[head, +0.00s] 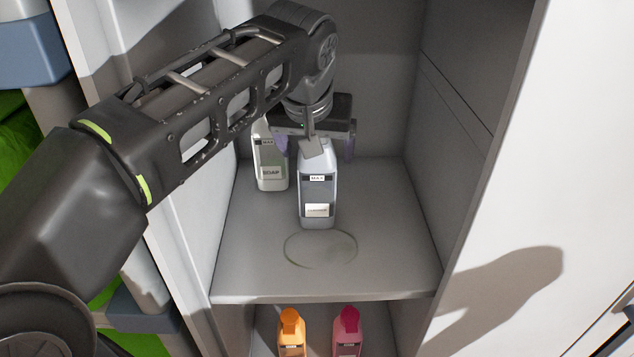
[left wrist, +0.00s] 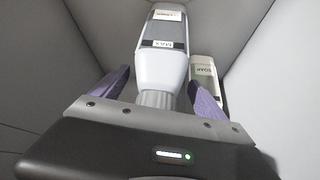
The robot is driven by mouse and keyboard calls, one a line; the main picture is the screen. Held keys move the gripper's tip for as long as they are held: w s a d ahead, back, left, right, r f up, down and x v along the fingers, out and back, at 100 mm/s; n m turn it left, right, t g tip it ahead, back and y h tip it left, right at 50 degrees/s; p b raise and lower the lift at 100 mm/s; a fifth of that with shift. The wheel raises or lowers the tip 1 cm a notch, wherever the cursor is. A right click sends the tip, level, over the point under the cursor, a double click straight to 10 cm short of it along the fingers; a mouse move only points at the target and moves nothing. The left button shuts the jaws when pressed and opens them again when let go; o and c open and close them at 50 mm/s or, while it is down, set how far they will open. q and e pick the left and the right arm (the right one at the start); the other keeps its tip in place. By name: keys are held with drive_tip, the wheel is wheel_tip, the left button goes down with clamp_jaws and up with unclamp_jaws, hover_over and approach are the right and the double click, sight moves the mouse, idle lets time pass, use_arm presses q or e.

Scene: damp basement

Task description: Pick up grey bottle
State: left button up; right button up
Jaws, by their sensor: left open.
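The grey bottle (head: 318,190) with a "MAX" label stands upright on the cabinet shelf. In the left wrist view the grey bottle (left wrist: 162,60) shows between the two purple fingers, with its neck close to the gripper body. My left gripper (head: 315,145) is open, reaching into the cabinet at the bottle's upper part. In the left wrist view my left gripper (left wrist: 152,85) has one finger on each side of the bottle, with a gap visible on the left. Contact on the right side is hard to tell. My right gripper is not in view.
A whitish soap bottle (head: 270,168) stands just left of and behind the grey bottle. It also shows in the left wrist view (left wrist: 204,72), close to the right finger. The shelf (head: 390,270) is clear in front. Orange (head: 291,335) and pink (head: 347,335) bottles stand below.

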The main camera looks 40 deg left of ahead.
use_arm(q)
drive_tip(key=shift+c, duration=0.2)
clamp_jaws()
idle(0.9)
